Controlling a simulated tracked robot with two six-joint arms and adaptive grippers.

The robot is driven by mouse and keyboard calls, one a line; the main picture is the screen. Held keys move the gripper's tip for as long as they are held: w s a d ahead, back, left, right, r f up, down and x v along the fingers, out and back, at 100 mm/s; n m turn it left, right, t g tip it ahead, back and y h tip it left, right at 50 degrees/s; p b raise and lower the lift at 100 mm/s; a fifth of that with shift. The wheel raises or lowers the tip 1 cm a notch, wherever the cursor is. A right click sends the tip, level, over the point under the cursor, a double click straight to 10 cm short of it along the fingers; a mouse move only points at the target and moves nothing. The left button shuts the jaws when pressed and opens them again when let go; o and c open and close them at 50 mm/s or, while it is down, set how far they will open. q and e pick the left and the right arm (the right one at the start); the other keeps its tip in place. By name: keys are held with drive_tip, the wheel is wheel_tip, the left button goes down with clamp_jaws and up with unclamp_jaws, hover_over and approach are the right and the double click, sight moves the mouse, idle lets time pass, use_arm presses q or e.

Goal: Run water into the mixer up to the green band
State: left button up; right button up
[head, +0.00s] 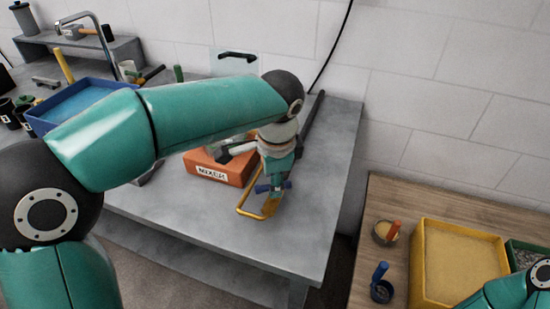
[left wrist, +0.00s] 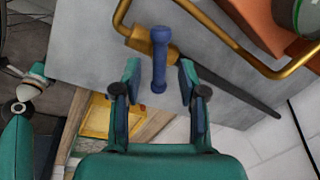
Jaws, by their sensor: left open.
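The orange mixer (head: 212,168) labelled "MIXER" stands on the grey bench, partly behind my left arm. Its orange base shows at the top right of the left wrist view (left wrist: 262,22), with part of a green-edged round vessel (left wrist: 312,14) above. I cannot make out a water level. My left gripper (head: 274,184) is at this handle. Its fingers are open, one on each side of the handle, apart from it in the wrist view.
A blue basin (head: 52,122) and a curved metal tap (head: 98,24) are at the left. A wooden table (head: 400,190) at the right holds a yellow tray (head: 418,262) and small pots. A dark bar (head: 313,115) lies behind my left gripper. The bench front right is clear.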

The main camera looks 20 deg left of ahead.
use_arm(q)
wheel_tip(320, 180, up, 10)
drive_tip(key=s+d, duration=0.1)
drive_tip(key=shift+s+f, duration=0.2)
drive_tip(key=shift+s, duration=0.15)
idle(7.1)
